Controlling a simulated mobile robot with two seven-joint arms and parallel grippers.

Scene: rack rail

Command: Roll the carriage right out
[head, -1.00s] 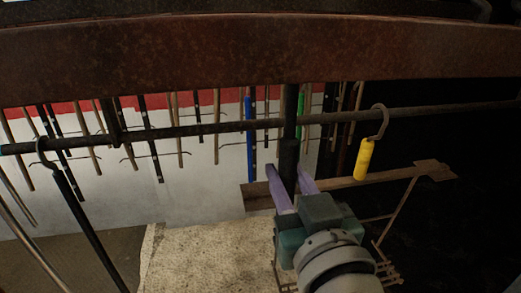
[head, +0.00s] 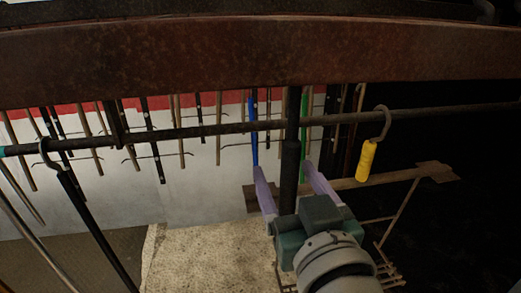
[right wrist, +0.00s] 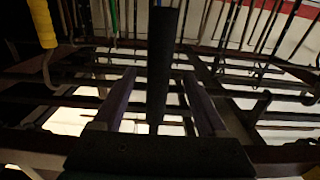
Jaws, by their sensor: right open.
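A dark vertical post (head: 290,150) with a thicker lower sleeve crosses a long dark rail (head: 210,130); I cannot tell for sure whether it is the carriage. My right gripper (head: 284,172) is open, its two purple fingers on either side of the post with visible gaps. In the right wrist view, the gripper (right wrist: 162,85) shows its fingers apart and the dark post (right wrist: 162,50) standing between them. The lower end of the post is hidden behind the gripper body. My left gripper is not in view.
A yellow handle (head: 366,160) hangs by a hook right of the gripper. A black hooked rod (head: 90,220) hangs at the left. A rusty beam (head: 200,60) crosses above. Several thin rods hang before the red and white wall (head: 190,190) behind.

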